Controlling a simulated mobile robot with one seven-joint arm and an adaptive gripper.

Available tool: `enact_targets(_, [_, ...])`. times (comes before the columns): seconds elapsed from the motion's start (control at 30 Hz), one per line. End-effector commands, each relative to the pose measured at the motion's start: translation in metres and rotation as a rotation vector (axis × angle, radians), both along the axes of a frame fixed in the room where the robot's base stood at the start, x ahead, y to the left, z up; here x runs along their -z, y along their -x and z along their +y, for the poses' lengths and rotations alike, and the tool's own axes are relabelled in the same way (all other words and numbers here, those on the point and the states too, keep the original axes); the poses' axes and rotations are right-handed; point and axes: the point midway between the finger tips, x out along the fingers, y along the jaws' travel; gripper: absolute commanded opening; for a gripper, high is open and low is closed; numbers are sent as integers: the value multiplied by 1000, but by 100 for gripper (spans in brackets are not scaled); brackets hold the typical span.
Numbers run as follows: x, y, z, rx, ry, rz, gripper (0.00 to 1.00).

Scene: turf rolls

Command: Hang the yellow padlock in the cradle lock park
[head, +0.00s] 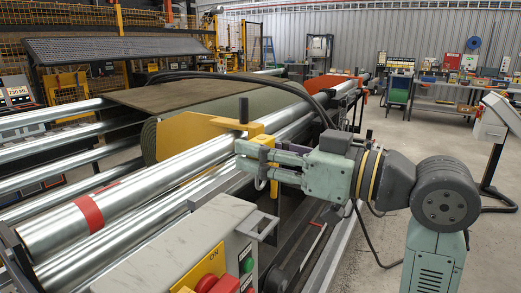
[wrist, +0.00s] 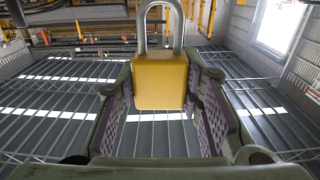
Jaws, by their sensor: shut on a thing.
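The yellow padlock (wrist: 161,80) is between my fingers in the wrist view, its grey shackle at the top of the picture and partly cut off. My gripper (wrist: 160,95) is shut on the padlock's body from both sides. In the head view my gripper (head: 255,160) reaches left over the cradle rollers, beside a yellow bracket (head: 257,128) with a dark post. The fingers and bracket overlap there, so I cannot clearly tell padlock from bracket. A grey slotted bracket (head: 262,222) stands on the control box below; I cannot tell which fitting is the lock park.
Long steel rollers (head: 150,185), one with a red band, run across the cradle. The control box (head: 165,240) with red and green buttons stands in front. A black hose arches behind my gripper. Open floor (head: 345,265) lies to the right.

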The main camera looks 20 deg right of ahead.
Motion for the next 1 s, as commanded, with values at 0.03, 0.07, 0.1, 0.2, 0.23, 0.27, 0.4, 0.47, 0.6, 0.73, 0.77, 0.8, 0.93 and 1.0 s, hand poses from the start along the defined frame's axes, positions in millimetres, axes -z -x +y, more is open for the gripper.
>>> enact_targets(0.03, [0, 0, 0, 0, 0, 0, 3])
enact_targets(0.07, [0, 0, 0, 1, 0, 0, 3])
enact_targets(0.1, [0, 0, -1, 2, 1, 0, 3])
enact_targets(0.2, [2, 1, -1, 5, 3, 4, 3])
enact_targets(0.23, [3, 1, -1, 5, 3, 4, 3])
enact_targets(0.27, [5, 1, -1, 5, 3, 4, 3])
enact_targets(0.4, [16, 1, -1, 4, 3, 4, 3])
enact_targets(0.47, [21, 1, -1, 4, 3, 4, 3])
enact_targets(0.6, [36, 1, -1, 4, 3, 4, 3])
enact_targets(0.73, [48, 1, -1, 5, 3, 4, 3])
enact_targets(0.77, [50, 1, -1, 5, 3, 4, 3])
enact_targets(0.8, [52, 1, -1, 5, 3, 4, 3])
enact_targets(0.93, [57, 1, -1, 5, 3, 4, 3])
enact_targets(1.0, [58, 1, -1, 5, 4, 3, 3])
